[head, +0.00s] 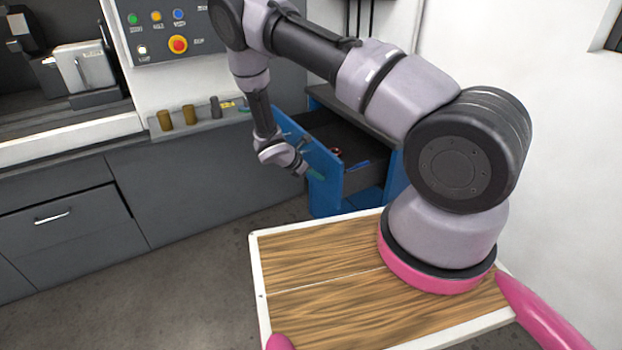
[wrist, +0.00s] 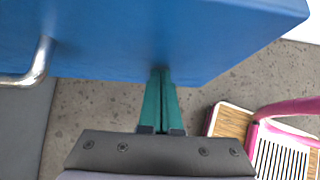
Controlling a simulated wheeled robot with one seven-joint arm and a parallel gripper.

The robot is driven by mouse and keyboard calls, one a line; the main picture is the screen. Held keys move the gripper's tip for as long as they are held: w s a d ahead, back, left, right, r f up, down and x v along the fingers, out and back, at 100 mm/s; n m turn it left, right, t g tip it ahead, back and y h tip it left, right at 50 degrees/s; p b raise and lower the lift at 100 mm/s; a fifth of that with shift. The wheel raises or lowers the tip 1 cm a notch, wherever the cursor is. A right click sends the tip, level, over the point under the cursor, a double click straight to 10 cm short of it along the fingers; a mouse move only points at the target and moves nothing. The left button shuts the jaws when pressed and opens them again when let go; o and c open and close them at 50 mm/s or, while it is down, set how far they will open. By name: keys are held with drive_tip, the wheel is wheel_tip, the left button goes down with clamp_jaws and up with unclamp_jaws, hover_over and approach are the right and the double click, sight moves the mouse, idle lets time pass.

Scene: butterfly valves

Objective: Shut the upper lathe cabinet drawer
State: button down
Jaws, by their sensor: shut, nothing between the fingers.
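The blue upper drawer (head: 326,162) of the lathe cabinet stands open in the head view, with its dark inside and grey side wall showing. A few small items lie in it. In the wrist view the blue drawer front (wrist: 220,35) fills the top, with a silver handle (wrist: 36,68) at the left. My gripper (head: 315,174) is at the outer face of the drawer front. Its green fingers (wrist: 160,74) are shut together and empty, with the tips at the lower part of the blue front, right of the handle. I cannot tell whether they touch it.
The blue cabinet body (head: 397,175) stands behind the drawer, partly hidden by my arm. A grey lathe base (head: 200,195) with a control panel (head: 168,30) is to the left. Several small cylinders (head: 190,114) stand on its ledge. Concrete floor (head: 180,270) is clear in front.

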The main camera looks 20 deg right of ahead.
drive_tip(key=w+d, duration=0.2)
drive_tip(key=d, duration=0.5)
drive_tip(key=w+d, duration=0.2)
drive_tip(key=d, duration=0.4)
drive_tip(key=w+d, duration=0.2)
drive_tip(key=d, duration=0.5)
drive_tip(key=shift+d, duration=0.7)
drive_tip(key=shift+d+r, duration=0.1)
drive_tip(key=shift+d, duration=0.05)
drive_tip(key=shift+s+a, duration=0.1)
drive_tip(key=shift+a, duration=0.4)
drive_tip(key=a, duration=0.3)
drive_tip(key=shift+s+a, duration=0.15)
drive_tip(key=shift+s, duration=0.2)
drive_tip(key=v, duration=1)
drive_tip(key=shift+a, duration=0.25)
